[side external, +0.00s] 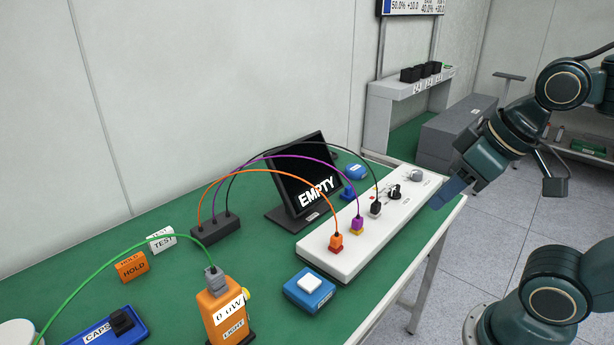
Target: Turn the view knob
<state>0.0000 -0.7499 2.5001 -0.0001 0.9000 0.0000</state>
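A long white panel (352,254) lies on the green table. Toward its far right end it carries a black knob (394,191) and a round grey knob (415,175). Their labels are too small to read, so I cannot tell which is the view knob. My gripper (446,197) is at the right, angled down beside the panel's far right end, and appears apart from both knobs. Its finger opening is not clear. A dark monitor (293,185) behind the panel shows the word EMPTY.
Orange, purple and black cables arc from a black block (216,229) to plugs on the panel. In front are a blue box with a white button (309,289) and an orange LIGHT unit (222,312). A blue CAPS tray (104,328) is front left.

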